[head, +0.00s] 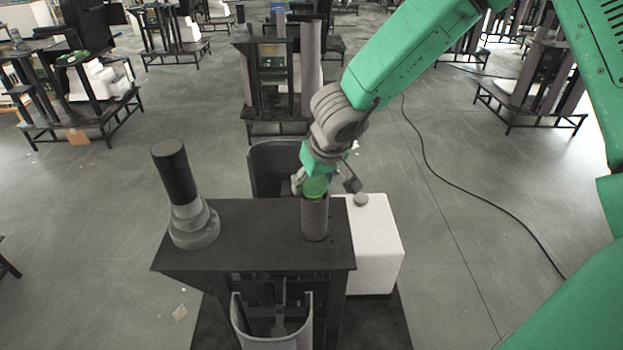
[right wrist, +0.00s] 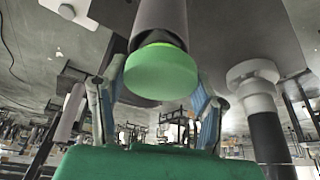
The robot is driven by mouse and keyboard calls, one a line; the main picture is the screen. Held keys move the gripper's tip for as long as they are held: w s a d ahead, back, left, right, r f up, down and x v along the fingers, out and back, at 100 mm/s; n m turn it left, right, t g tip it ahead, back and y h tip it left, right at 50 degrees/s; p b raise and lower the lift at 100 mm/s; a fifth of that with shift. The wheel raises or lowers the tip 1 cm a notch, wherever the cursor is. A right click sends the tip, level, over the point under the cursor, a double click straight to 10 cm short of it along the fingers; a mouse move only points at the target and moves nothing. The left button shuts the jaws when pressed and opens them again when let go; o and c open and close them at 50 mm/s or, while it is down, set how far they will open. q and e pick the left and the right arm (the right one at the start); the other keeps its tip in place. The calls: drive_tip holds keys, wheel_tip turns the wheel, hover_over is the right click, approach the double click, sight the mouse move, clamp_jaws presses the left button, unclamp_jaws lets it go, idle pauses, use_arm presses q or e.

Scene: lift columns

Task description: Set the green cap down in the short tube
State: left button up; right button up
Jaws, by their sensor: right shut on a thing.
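The green cap (head: 316,187) is at the top mouth of the short grey tube (head: 315,220), which stands upright at the right end of the dark table top. In the right wrist view the cap (right wrist: 161,71) shows its flat green face, with a dark band between it and the tube (right wrist: 161,16). I cannot tell whether the cap touches the rim. My right gripper (head: 317,183) is at the tube's top, shut on the cap. Its blue-padded fingers (right wrist: 157,100) flank the cap in the wrist view. My left gripper is not in view.
A taller dark column on a grey stepped base (head: 187,195) stands at the table top's left end. The dark table top (head: 260,230) is clear between. A white box (head: 375,240) is at the right, and a grey curved holder (head: 272,326) is in front.

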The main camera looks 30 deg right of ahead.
drive_tip(key=shift+d, duration=0.1)
drive_tip(key=shift+d+f+p, duration=0.1)
drive_tip(key=shift+f+p, duration=0.25)
drive_tip(key=shift+f, duration=0.05)
idle(0.7)
drive_tip(key=o, duration=1.2)
drive_tip(key=shift+r, duration=0.1)
wheel_tip(320, 180, up, 5)
drive_tip(key=p, duration=0.6)
drive_tip(key=shift+r, duration=0.95)
